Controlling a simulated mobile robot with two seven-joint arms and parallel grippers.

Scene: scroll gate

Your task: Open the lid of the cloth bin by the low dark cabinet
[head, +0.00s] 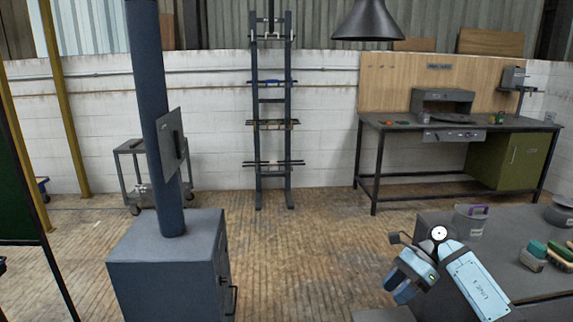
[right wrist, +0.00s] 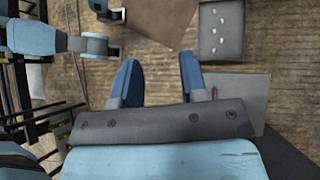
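No left gripper fingers can be made out.
Brushes (head: 533,256) and a dark round pot (head: 560,210) are on the cabinet top at the right. A workbench (head: 400,125) stands at the back wall, beside a tall rack (head: 271,110). A blue-grey box with a column (head: 165,250) stands at the left. The middle floor is clear.

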